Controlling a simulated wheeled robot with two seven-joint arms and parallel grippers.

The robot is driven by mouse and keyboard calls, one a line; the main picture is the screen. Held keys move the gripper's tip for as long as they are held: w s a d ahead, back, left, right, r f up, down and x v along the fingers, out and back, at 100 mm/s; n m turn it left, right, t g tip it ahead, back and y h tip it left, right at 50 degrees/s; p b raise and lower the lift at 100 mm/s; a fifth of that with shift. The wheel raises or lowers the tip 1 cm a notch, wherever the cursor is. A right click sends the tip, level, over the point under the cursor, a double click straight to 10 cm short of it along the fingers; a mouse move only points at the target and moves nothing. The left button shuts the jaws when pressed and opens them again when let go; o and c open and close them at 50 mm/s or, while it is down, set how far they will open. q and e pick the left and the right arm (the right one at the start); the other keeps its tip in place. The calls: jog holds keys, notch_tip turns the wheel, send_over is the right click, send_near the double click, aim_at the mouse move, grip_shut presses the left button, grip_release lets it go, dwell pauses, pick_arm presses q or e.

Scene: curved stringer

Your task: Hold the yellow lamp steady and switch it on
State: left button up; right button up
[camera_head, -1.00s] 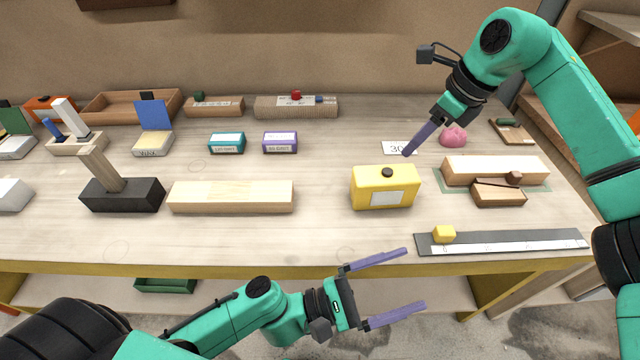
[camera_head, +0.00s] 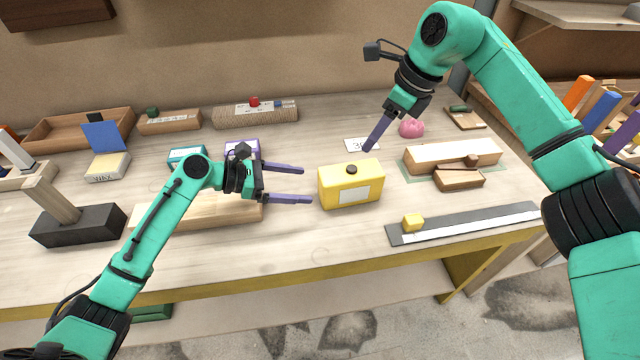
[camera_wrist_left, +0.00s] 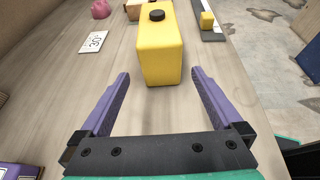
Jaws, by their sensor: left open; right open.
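The yellow lamp (camera_head: 350,186) is a box with a dark round button (camera_head: 351,169) on top and a pale label on its front. It stands upright on the workbench. My left gripper (camera_head: 308,184) is open just left of the lamp, fingers pointing at its side. In the left wrist view the lamp (camera_wrist_left: 160,52) lies straight ahead, beyond and between the open fingertips (camera_wrist_left: 160,75), not touching them. My right gripper (camera_head: 369,149) points down behind the lamp, slightly to its right. Its fingers overlap in the head view, and it is apart from the button.
A wooden block (camera_head: 215,212) lies beneath my left gripper. A dark rail (camera_head: 470,222) with a yellow cube (camera_head: 412,222) lies front right. Wooden blocks (camera_head: 450,157) and a pink object (camera_head: 411,128) stand right of the lamp. The bench in front of the lamp is clear.

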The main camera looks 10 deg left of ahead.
aim_at(344, 188)
pick_arm(q)
jog(key=x, duration=1.2)
jog(key=shift+w+d, duration=0.1)
jog(key=shift+d, duration=0.3)
grip_shut()
pick_arm(e)
grip_shut()
dwell(0.8)
